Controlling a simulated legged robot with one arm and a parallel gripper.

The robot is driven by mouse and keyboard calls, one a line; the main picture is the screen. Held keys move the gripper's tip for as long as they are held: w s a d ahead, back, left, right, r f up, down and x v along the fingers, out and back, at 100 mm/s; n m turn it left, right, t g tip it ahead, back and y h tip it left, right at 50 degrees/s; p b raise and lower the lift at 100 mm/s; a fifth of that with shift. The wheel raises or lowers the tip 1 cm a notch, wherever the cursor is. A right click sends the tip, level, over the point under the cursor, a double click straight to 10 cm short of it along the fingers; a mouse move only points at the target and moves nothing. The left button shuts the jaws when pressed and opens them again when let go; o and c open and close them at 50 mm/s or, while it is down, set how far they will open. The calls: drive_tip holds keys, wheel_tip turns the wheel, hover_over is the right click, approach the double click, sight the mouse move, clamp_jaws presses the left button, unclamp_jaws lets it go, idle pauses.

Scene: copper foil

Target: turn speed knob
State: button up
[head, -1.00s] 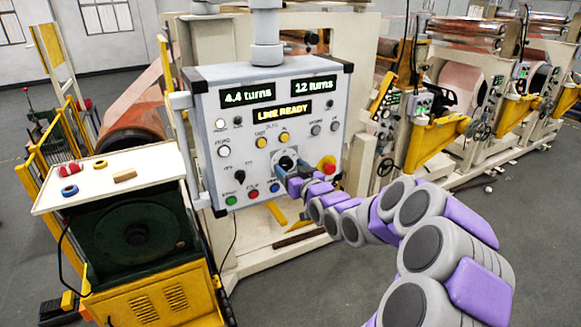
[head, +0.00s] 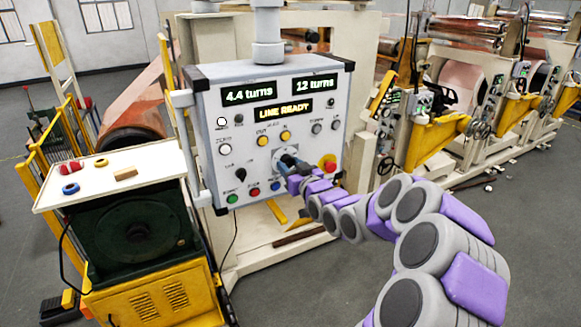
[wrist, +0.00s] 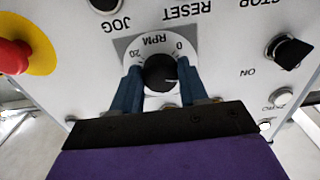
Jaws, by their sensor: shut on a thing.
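The speed knob (wrist: 161,74) is a round black knob on a white dial marked RPM, with 0 and 20 at its ends, in the wrist view. My gripper (wrist: 159,85) has its two blue fingers on either side of the knob, shut on it. The panel's displays read 4.4 turns, 12 turns and LINE READY.
A red emergency button on a yellow base (head: 328,163) sits right of my gripper. A black selector (head: 241,171) and several coloured buttons are on its left. A white-topped stand (head: 110,172) with small rings stands left of the panel.

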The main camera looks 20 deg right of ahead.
drive_tip(key=shift+r+m, duration=0.1)
drive_tip(key=shift+m, duration=0.8)
drive_tip(key=o, duration=1.1)
drive_tip(key=shift+c, duration=0.2)
drive_tip(key=shift+s, duration=0.15)
drive_tip(key=s+b, duration=0.6)
drive_tip(key=s, duration=1.1)
drive_tip(key=shift+d+b, duration=0.4)
drive_tip(key=shift+f, duration=0.25)
